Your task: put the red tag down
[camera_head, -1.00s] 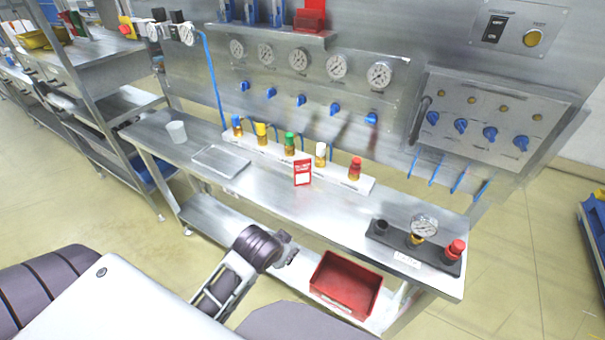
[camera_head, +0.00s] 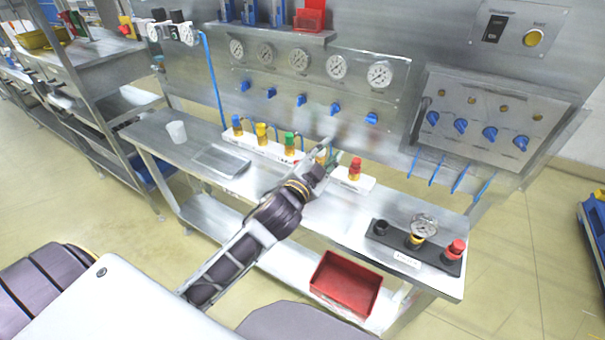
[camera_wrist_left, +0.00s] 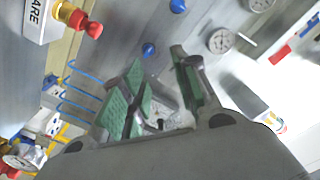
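The red tag is not clearly visible in either current view; my left arm covers the bench spot where it stood in the earlier head view. My left gripper (camera_head: 331,157) is over the bench, at the white connector strip (camera_head: 352,180), between the green-capped connector (camera_head: 290,143) and the red-capped connector (camera_head: 355,168). In the left wrist view its green-padded fingers (camera_wrist_left: 160,88) are apart, and I see no tag between them. The red-capped connector (camera_wrist_left: 92,29) is at the upper left there. My right gripper is not in view.
Gauges (camera_head: 336,66) and blue valve knobs (camera_head: 334,109) are on the panel behind. A regulator block (camera_head: 412,246) stands at the bench's right end. A red bin (camera_head: 345,284) is on the lower shelf. A flat tray (camera_head: 221,161) and white cup (camera_head: 177,131) are at left.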

